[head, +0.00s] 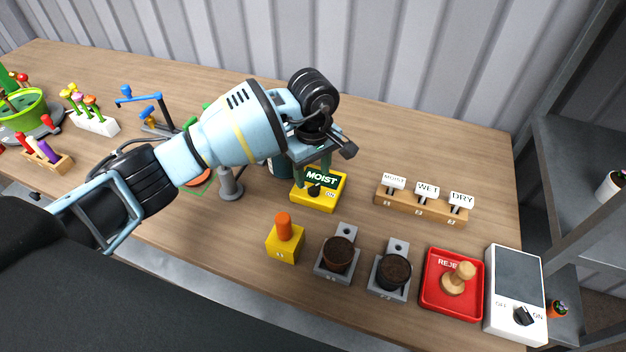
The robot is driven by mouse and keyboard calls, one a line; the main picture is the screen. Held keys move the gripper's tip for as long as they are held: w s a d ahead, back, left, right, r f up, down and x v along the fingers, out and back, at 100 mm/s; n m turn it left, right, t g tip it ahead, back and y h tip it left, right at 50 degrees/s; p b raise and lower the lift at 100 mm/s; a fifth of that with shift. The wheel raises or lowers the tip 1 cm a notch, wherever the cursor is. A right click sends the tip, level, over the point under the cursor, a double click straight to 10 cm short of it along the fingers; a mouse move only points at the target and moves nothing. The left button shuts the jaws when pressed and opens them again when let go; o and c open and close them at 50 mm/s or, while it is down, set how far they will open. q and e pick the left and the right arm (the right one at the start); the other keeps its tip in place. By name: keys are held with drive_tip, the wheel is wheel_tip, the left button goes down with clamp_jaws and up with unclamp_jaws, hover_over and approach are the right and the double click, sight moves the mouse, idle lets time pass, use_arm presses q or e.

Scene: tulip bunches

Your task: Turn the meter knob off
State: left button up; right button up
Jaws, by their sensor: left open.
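The yellow meter (318,203) stands on the table near the middle of the head view. Its dark green display reads MOIST. A small black knob (314,190) sits on its face below the display, with the word ON to its right. I cannot tell which way the knob points. My left gripper (312,172) is over the meter with its fingers pointing down, open, one on each side of the display area. I cannot tell whether the fingers touch the meter. The fingers and wrist hide part of its back and left side. My right gripper is not in view.
A grey post (230,186) stands close left of the meter. A tag rack (421,207) is to the right. In front are a yellow block with an orange peg (284,243), soil cups, a red REJECT tray (432,300) and a white device (515,262) with an OFF/ON knob.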

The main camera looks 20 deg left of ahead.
sight(314, 190)
use_arm(q)
drive_tip(key=shift+f, duration=1.8)
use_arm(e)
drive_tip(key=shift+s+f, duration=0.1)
use_arm(q)
drive_tip(key=c, duration=1)
